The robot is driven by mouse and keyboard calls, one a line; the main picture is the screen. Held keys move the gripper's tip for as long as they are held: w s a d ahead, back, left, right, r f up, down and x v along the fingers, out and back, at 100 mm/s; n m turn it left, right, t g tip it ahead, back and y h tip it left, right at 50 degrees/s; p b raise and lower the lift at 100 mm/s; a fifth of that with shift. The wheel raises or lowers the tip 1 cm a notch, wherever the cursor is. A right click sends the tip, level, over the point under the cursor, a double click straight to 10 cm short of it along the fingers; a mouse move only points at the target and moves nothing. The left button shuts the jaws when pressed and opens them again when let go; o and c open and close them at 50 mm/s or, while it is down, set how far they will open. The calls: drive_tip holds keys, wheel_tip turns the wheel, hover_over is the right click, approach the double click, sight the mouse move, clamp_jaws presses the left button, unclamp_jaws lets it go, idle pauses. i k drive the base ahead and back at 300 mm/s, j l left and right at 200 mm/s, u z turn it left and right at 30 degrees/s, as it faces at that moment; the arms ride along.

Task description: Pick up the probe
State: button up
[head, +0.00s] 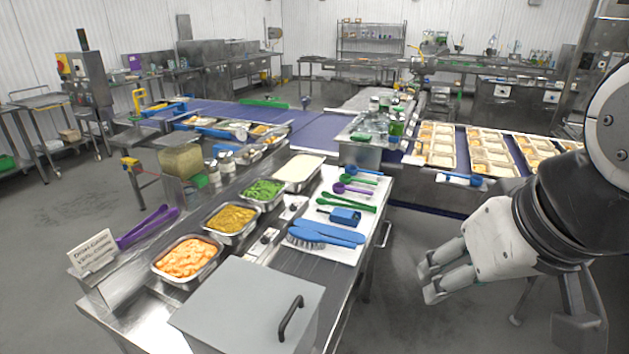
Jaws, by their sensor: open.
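A white board (372,195) on the steel counter holds several utensils. A small blue item (345,216) with a thin dark part at its left lies mid-board and may be the probe; it is too small to be sure. Blue brushes (325,234) lie just in front of it, and green-handled utensils (347,203) lie just behind. My gripper (431,281) is open and empty at the right of the view, over the floor. It is apart from the board, to its right and nearer me, with its fingers pointing left.
Trays of orange (187,257), yellow (230,219), green (263,191) and white food (297,170) line the counter left of the board. A grey lidded box (250,305) stands in front. A conveyor with portion trays (437,146) runs behind my arm. The floor beside the counter is clear.

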sight(350, 218)
drive_tip(key=i+l+u, duration=0.2)
drive_tip(key=l, duration=0.65)
drive_tip(key=l+u, duration=0.2)
drive_tip(key=l, duration=0.7)
drive_tip(key=i+l+u, duration=0.35)
drive_tip(key=i+l, duration=0.2)
drive_tip(key=i+j+u, duration=0.1)
drive_tip(key=i, duration=0.4)
